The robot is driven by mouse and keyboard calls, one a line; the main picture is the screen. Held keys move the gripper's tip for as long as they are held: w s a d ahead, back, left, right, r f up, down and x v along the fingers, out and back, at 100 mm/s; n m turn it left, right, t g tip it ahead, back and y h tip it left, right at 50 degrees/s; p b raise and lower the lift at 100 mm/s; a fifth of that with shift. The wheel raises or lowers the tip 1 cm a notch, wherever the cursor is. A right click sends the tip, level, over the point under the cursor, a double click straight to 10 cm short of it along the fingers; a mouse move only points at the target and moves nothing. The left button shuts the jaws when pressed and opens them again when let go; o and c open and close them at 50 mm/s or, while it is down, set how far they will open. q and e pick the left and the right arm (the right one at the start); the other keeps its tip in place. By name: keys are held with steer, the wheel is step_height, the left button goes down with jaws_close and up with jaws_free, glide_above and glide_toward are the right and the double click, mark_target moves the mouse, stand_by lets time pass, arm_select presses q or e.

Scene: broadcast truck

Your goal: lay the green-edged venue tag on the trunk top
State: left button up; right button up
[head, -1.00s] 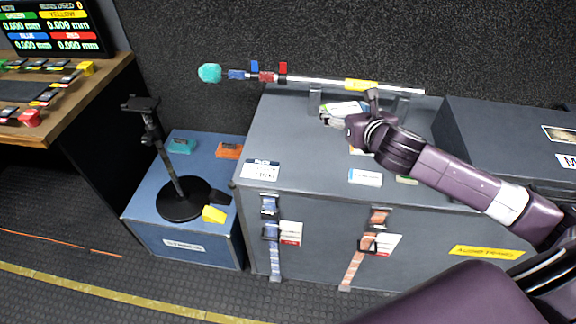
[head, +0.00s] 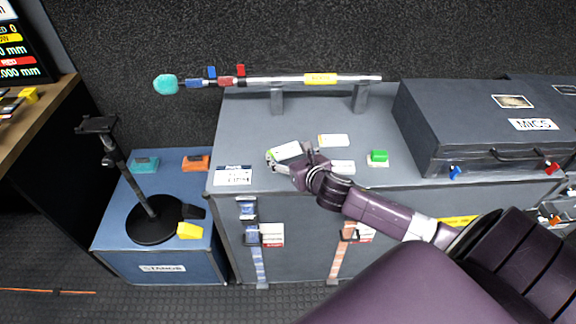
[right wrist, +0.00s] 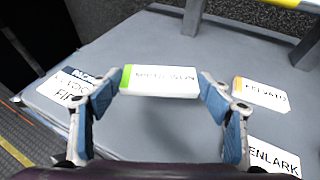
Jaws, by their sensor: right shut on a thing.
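The green-edged venue tag (head: 287,150) is a white card with dark lettering. My right gripper (head: 281,162) is shut on it over the left part of the grey trunk top (head: 242,120). In the right wrist view the tag (right wrist: 160,81) spans between the two fingertips, its green edge at the left. The trunk top (right wrist: 150,40) lies beneath it. I cannot tell whether the tag touches the top. My left gripper is not in view.
A blue-edged card (head: 233,176) lies left of the gripper. A boom pole (head: 290,80) rests on supports behind. The MICS case (head: 470,125) stands at right.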

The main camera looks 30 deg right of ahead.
steer(key=shift+f+b, duration=0.35)
steer(key=shift+f, duration=2)
steer(key=shift+f, duration=0.15)
steer(key=o, duration=1.1)
steer(key=shift+c, duration=0.2)
steer(key=shift+r, duration=0.2)
steer(key=v, duration=1.2)
